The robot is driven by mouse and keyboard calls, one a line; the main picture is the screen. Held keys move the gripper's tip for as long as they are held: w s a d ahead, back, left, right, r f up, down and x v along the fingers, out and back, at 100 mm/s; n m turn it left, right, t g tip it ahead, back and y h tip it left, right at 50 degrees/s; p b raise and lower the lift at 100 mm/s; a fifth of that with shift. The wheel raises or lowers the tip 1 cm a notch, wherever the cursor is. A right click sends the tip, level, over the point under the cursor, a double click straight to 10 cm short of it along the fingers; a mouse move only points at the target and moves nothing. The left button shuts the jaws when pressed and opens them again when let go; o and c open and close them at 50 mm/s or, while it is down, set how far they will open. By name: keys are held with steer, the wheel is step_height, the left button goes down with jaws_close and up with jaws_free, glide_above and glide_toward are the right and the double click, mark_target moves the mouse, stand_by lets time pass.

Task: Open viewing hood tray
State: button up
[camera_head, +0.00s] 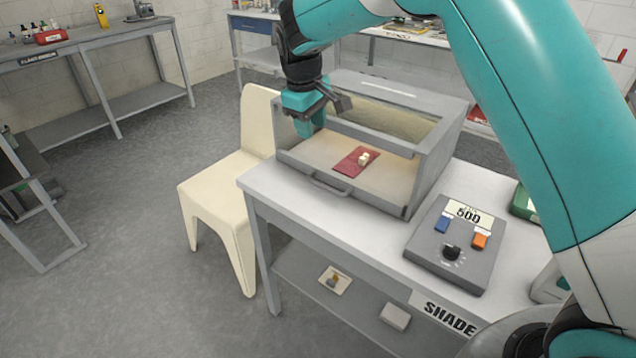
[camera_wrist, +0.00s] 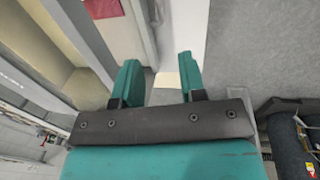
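The viewing hood (camera_head: 437,165) is a grey box with an open front and a window in its sloped top, standing on the grey table. Its tray (camera_head: 395,183) has a pale floor and a bar handle (camera_head: 330,187) on the front edge. A red card (camera_head: 347,165) with a small cream piece (camera_head: 364,158) lies on the tray. My gripper (camera_head: 307,128) is at the hood's left front corner, above and behind the handle. In the wrist view my gripper (camera_wrist: 158,72) has its teal fingers apart with nothing held between them. Contact with the hood cannot be told.
A cream chair (camera_head: 222,183) stands close against the table's left side. A grey control box (camera_head: 458,245) showing 500 sits on the table (camera_head: 385,232) right of the hood. The lower shelf holds small items.

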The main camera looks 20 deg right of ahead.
mark_target(319, 183)
steer(key=d+f, duration=0.1)
steer(key=f, duration=0.4)
steer(key=w+f+p, duration=0.1)
steer(key=f, duration=0.5)
steer(key=w+d+f+p, duration=0.1)
steer(key=f, duration=0.5)
steer(key=shift+w+d+f, duration=0.15)
steer(key=shift+d+f, duration=0.1)
steer(key=shift+d, duration=0.05)
jaws_close()
